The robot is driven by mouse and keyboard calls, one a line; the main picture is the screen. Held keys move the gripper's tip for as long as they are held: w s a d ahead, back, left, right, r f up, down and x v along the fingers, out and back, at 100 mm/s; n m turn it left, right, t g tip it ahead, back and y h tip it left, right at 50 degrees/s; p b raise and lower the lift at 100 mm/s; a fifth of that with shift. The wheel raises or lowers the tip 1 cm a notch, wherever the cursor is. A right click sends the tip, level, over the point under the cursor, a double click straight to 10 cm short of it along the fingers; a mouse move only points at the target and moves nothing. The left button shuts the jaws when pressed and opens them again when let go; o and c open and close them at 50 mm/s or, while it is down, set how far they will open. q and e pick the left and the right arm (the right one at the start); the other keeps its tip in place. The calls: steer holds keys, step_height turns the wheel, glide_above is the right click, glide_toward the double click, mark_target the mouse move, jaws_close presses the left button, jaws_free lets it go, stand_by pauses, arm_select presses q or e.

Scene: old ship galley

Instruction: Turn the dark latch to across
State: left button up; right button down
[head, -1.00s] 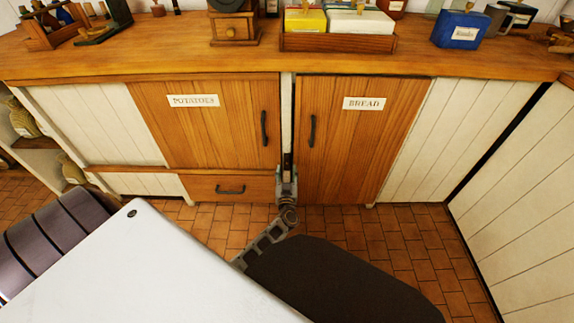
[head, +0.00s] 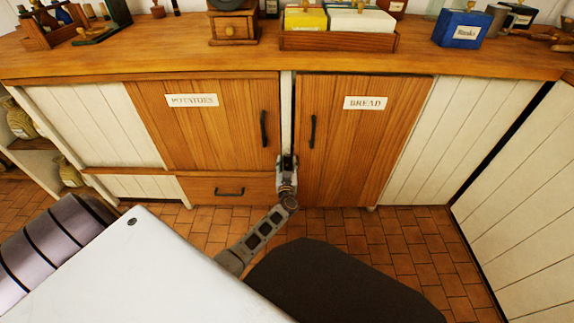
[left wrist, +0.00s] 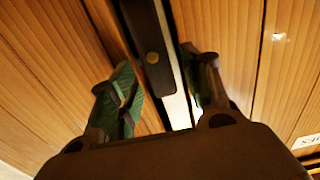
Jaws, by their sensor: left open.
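The dark latch (left wrist: 158,80) is a narrow bar with a round brass pivot, seen in the left wrist view. It lies lengthwise along the white post between the two wooden doors, so it stands upright, not across. My left gripper (left wrist: 162,78) is open, with one finger on each side of the latch. I cannot tell whether either finger touches it. In the head view, my left gripper (head: 287,160) is at the post, low between the doors, and largely hides the latch. My right gripper is not in view.
The potatoes door (head: 205,135) is left of the post and the bread door (head: 350,150) is right; both look shut and have dark handles. A drawer (head: 205,190) sits below the potatoes door. The counter (head: 180,62) above holds boxes and a wooden tray.

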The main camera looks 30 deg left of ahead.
arm_select(q)
steer(key=c, duration=1)
